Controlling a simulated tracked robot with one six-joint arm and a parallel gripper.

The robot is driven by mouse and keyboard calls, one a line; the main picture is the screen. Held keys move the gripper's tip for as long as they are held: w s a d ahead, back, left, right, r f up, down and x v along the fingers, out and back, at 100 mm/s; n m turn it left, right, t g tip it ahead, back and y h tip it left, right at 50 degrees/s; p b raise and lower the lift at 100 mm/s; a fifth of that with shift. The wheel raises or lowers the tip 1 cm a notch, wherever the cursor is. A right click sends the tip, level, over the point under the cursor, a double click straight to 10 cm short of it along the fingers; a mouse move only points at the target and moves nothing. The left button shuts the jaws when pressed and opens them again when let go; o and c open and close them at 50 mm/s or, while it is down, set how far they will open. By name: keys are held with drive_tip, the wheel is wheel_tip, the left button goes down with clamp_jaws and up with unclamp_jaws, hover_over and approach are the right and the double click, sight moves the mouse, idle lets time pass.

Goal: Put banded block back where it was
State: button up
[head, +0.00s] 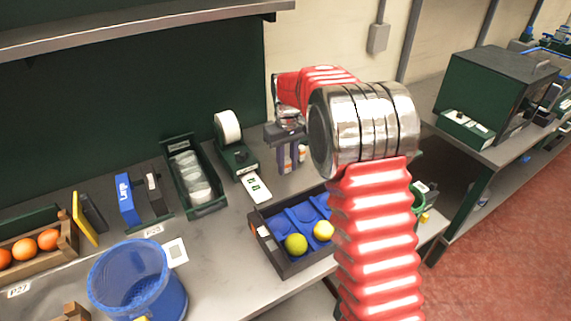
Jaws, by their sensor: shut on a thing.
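My gripper (291,158) hangs at the end of my red arm, pointing down above the back of the bench, right of the tape dispenser. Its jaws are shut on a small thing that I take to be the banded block. The block is mostly hidden by the fingers, and its bands are too small to make out clearly. The gripper appears to be held above the bench, behind the black tray with the blue insert (301,264). That tray holds two yellow-green balls (296,244), and its right side is hidden by my arm.
A tape dispenser (236,157) and a green bin of clear cups (206,209) stand left of my gripper. A blue mesh basket (138,285) and a wooden crate of oranges (66,249) are farther left. A shelf (140,28) overhangs the bench's back.

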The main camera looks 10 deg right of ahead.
drive_tip(key=shift+f, duration=0.5)
idle(1.1)
drive_tip(key=o, duration=1.5)
drive_tip(key=shift+r, duration=0.15)
drive_tip(key=shift+r, duration=3.85)
